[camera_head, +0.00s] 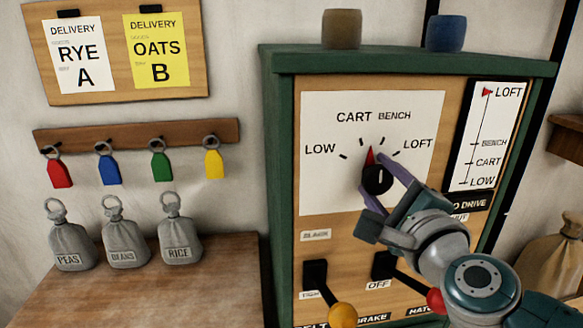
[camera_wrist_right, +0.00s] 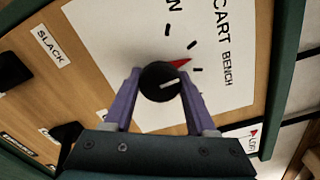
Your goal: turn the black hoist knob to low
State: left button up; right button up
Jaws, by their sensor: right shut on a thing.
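The black hoist knob (camera_head: 377,180) sits on a white dial plate (camera_head: 325,185) marked LOW, CART, BENCH and LOFT. Its red pointer (camera_head: 369,157) points nearly straight up, between the CART and BENCH ticks. LOW is at the dial's left end. My right gripper (camera_head: 380,183) is shut on the knob, with purple fingers on either side of it. In the right wrist view the knob (camera_wrist_right: 160,82) is between the two fingertips, and the red pointer shows past it. My left gripper is not in view.
Below the dial are a yellow-balled lever (camera_head: 342,315) and a red-balled lever (camera_head: 434,300). A level chart (camera_head: 487,135) on the right has a red marker at LOFT. Colored tags hang left, above several grey sacks (camera_head: 125,240) on a wooden surface.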

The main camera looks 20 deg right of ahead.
jog(key=n+p, duration=0.1)
jog(key=n, duration=0.5)
jog(key=shift+r+p, duration=0.2)
jog(key=shift+p, duration=0.2)
jog(key=n+p, duration=0.1)
jog(key=n, duration=0.2)
jog(key=shift+n, duration=0.8)
jog(key=shift+f+n, duration=0.1)
jog(key=shift+n, duration=0.2)
jog(key=o, duration=1.3)
jog(key=shift+o, duration=0.2)
